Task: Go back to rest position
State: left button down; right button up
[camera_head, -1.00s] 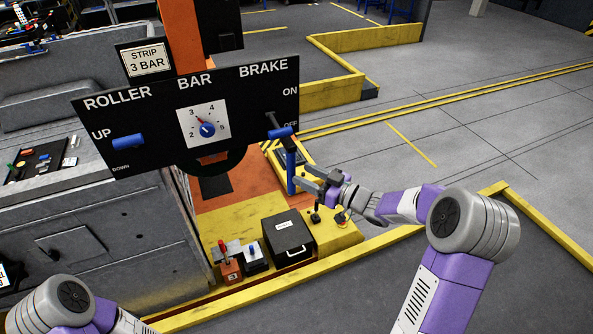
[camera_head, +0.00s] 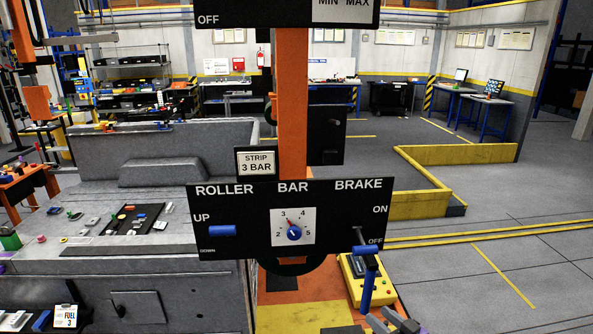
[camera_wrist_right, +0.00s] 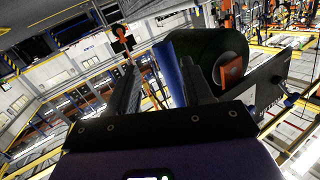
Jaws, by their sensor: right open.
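The black control panel (camera_head: 293,258) stands in the middle of the head view, with a blue roller knob (camera_head: 222,230), a bar dial (camera_head: 294,233) and a brake lever with a blue end (camera_head: 365,249). The brake lever's end is just below OFF. A blue upright bar (camera_head: 368,288) shows below it. My right gripper (camera_head: 387,321) is at the bottom edge, just below and right of that bar, partly cut off. In the right wrist view its fingers (camera_wrist_right: 160,85) are apart, with a blue bar (camera_wrist_right: 170,70) seen between them. I cannot tell whether they touch it. My left gripper is out of view.
An orange post (camera_head: 292,100) rises behind the panel. A grey machine bench (camera_head: 110,180) with small parts stands on the left. A yellow barrier (camera_head: 460,154) is at the back right. The grey floor on the right is clear.

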jog(key=s+a+f+m+g+h, duration=0.25)
jog(key=s+a+f, duration=0.25)
jog(key=f, duration=0.6)
jog(key=s+a+f+m+g+h, duration=0.1)
jog(key=s+a+f+m+g, duration=0.25)
jog(key=f, duration=0.75)
jog(key=s+a+f+g, duration=0.3)
jog(key=s+f+g, duration=0.1)
jog(key=s, duration=0.5)
jog(key=s+a+f+g, duration=0.4)
jog(key=s, duration=0.5)
jog(key=shift+s, duration=0.15)
jog(key=shift+h, duration=0.25)
jog(key=shift+c, duration=0.4)
